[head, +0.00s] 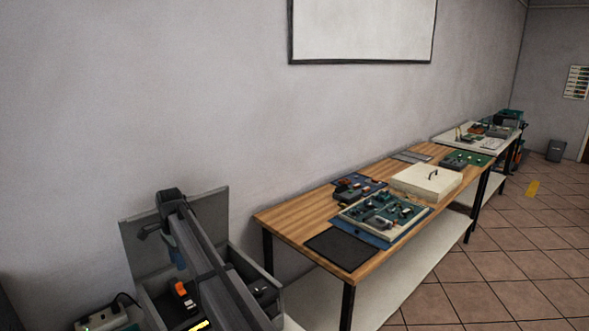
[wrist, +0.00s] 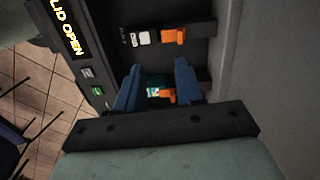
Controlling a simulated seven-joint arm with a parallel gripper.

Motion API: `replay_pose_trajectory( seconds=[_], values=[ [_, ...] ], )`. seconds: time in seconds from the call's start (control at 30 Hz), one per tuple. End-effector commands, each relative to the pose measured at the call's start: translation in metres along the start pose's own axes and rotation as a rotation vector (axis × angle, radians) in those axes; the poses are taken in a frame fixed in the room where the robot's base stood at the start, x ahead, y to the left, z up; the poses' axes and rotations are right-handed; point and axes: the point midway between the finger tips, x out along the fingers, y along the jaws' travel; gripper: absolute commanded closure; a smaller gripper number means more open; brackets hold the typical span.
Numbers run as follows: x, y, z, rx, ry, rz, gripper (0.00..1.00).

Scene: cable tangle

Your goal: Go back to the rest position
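My arm reaches over an open grey box (head: 265,272) at the lower left of the head view, its lid (head: 133,234) raised. The blue fingers of my gripper (head: 177,258) point down above the box interior. In the wrist view the two fingers of my gripper (wrist: 159,68) are apart. A small orange part with a white and teal piece (wrist: 160,93) shows between them, and I see no firm grip on it. Another orange part (wrist: 174,35) sits in the box beside a white piece (wrist: 144,38).
The box's panel (wrist: 66,28) reads "LID OPEN". A wooden table (head: 290,221) with a dark mat, circuit boards and a cream lidded box (head: 426,181) stands to the right. A power strip (head: 103,319) lies at the lower left.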

Motion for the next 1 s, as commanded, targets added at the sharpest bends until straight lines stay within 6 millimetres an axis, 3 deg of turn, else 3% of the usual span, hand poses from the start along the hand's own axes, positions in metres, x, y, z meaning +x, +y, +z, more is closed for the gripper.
replay_pose_trajectory(
  seconds=[0.03,0.1,0.47,0.6,0.7,1.0],
  values=[
    [0.013,0.032,-0.001,-0.014,-0.019,0.000,0.63],
    [0.028,0.068,-0.002,-0.043,-0.053,-0.005,0.63],
    [0.092,0.240,0.008,-0.191,-0.228,-0.066,0.63],
    [0.125,0.312,0.009,-0.242,-0.285,-0.090,0.63],
    [0.152,0.345,0.000,-0.273,-0.304,-0.093,0.63],
    [0.231,0.404,-0.039,-0.329,-0.303,-0.040,0.63]
  ],
)
